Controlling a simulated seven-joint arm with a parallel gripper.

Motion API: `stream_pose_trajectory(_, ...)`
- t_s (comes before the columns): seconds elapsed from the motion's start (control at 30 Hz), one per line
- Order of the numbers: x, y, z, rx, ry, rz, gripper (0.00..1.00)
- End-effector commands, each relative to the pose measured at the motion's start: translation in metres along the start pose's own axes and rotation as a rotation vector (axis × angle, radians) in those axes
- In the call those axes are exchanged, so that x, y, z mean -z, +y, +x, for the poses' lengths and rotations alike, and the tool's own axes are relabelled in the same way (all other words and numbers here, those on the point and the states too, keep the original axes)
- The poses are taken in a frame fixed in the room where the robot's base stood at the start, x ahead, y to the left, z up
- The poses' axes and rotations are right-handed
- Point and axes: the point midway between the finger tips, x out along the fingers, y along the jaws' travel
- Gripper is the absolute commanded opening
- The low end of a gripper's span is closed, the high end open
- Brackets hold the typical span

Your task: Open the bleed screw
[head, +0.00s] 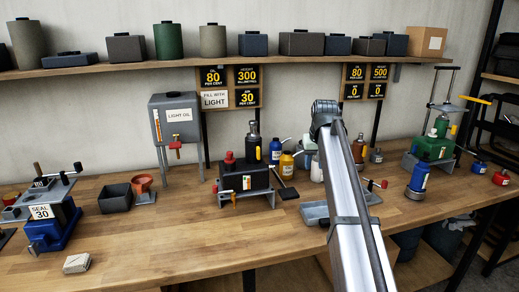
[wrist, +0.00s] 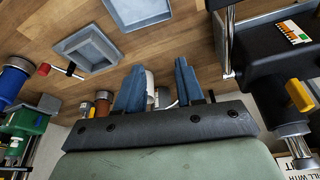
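No part is labelled as the bleed screw, and I cannot tell for certain which part it is. A black jack-like unit (head: 246,182) with a level label stands mid-bench; it also shows at the right of the wrist view (wrist: 275,50). A yellow fitting (wrist: 299,95) sits on its side near a silver post. A silver rod with a red knob (wrist: 44,69) is at the left of the wrist view and right of my arm in the head view (head: 373,184). My gripper (wrist: 158,82) is open, its two blue-grey fingers apart, with bottles visible beyond; my arm hides it in the head view.
Two grey trays (wrist: 90,48) lie on the bench. A green unit (head: 432,149) and blue cylinder (head: 418,180) stand right. A light-oil tank (head: 176,118), red funnel (head: 142,183) and blue "SEAL 30" unit (head: 50,230) stand left.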

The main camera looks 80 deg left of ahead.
Motion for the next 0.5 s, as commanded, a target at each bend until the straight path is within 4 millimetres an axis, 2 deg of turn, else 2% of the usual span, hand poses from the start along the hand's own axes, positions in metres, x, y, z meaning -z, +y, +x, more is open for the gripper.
stream_pose_trajectory(0.03,0.022,-0.034,-0.026,0.017,0.017,-0.04,0.37)
stream_pose_trajectory(0.1,0.038,-0.071,-0.055,0.037,0.033,-0.086,0.37)
stream_pose_trajectory(0.2,0.054,-0.116,-0.09,0.062,0.052,-0.139,0.37)
stream_pose_trajectory(0.33,0.064,-0.154,-0.122,0.084,0.068,-0.184,0.37)
stream_pose_trajectory(0.4,0.066,-0.165,-0.131,0.09,0.071,-0.198,0.37)
stream_pose_trajectory(0.5,0.067,-0.172,-0.134,0.094,0.073,-0.208,0.37)
